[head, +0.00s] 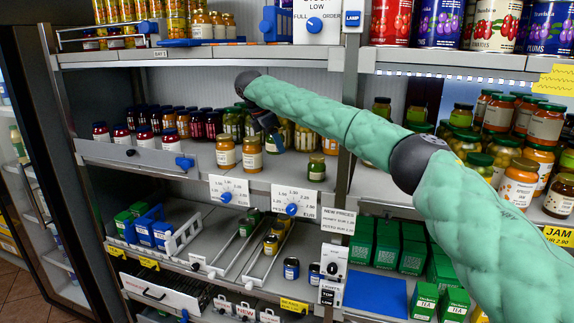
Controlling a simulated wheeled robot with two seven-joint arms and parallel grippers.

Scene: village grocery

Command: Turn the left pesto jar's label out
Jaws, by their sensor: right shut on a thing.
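My right arm reaches in from the right to the middle shelf. My right gripper (270,132) is small and dark here, among the jars at the back of that shelf. It is shut on a jar (273,144) that the fingers mostly hide, so I cannot tell which way its label faces. Dark green jars (234,123) that look like pesto stand just left of the gripper. I cannot make out their labels. My left gripper is not in view.
Two orange jars (225,152) (251,154) stand in front, left of the gripper. A small jar (317,168) stands near the shelf's front edge to its right. Dark red jars fill the left. A shelf post (345,110) stands close to my forearm. Dials hang from the shelf edge (258,185).

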